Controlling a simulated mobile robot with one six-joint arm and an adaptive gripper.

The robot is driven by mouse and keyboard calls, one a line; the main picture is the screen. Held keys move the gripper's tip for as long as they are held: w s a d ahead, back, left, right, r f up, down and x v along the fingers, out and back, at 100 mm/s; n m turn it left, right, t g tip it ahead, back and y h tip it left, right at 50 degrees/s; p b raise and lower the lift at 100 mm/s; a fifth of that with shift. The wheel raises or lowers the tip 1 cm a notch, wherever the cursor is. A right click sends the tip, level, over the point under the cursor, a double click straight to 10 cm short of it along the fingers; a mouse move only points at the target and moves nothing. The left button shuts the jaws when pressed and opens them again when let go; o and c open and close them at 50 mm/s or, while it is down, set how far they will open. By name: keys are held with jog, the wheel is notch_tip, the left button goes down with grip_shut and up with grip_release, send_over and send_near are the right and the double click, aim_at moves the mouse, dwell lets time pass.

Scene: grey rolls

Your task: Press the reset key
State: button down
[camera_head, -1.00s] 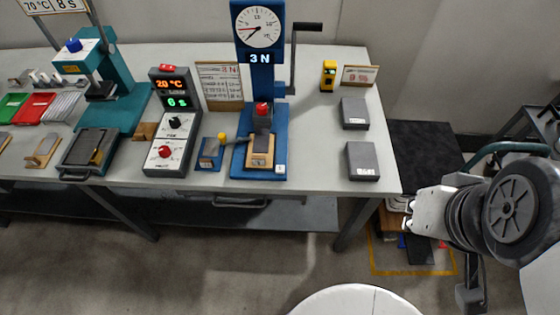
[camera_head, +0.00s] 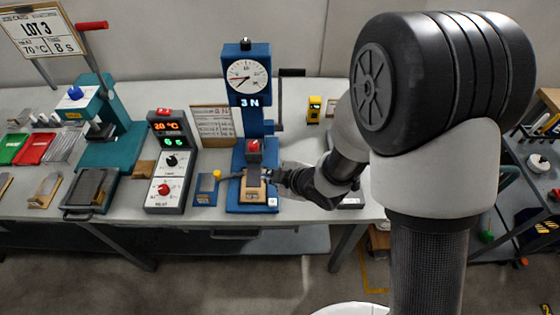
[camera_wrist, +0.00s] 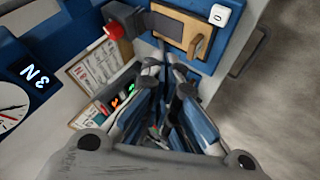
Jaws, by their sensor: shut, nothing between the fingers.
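The blue force tester (camera_head: 257,120) stands on the bench, with a round dial and a display reading 3 N. A small white key marked 0 (camera_head: 272,202) sits at the front right corner of its base; it also shows in the wrist view (camera_wrist: 220,14) at the top. I take it as the reset key. My gripper (camera_head: 275,177) is shut and empty, beside the tester's wooden block (camera_head: 253,187). In the wrist view my fingers (camera_wrist: 165,68) lie below and left of the key, apart from it in the picture. Contact cannot be told.
A yellow-knobbed lever (camera_head: 217,175) on a blue plate lies left of the tester. The heat controller (camera_head: 168,165) and the teal press (camera_head: 105,125) stand further left. A small yellow device (camera_head: 313,110) stands behind. My arm hides much of the bench's right end.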

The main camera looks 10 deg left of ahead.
aim_at(271, 204)
jog(key=shift+s+a+f+y, duration=0.3)
jog(key=shift+s+a, duration=0.05)
jog(key=shift+a, duration=0.1)
jog(key=shift+f, duration=0.1)
notch_tip(271, 204, down, 9)
jog(key=b, duration=0.7)
jog(key=shift+r, duration=0.2)
jog(key=shift+f+b, duration=0.1)
jog(key=shift+b, duration=0.2)
dwell(0.7)
jog(key=shift+f+b, duration=0.35)
jog(key=shift+b, duration=0.05)
jog(key=shift+f+b, duration=0.45)
dwell(0.5)
jog(key=shift+r, duration=0.1)
dwell(0.4)
jog(key=shift+r+p, duration=0.65)
jog(key=shift+r, duration=0.15)
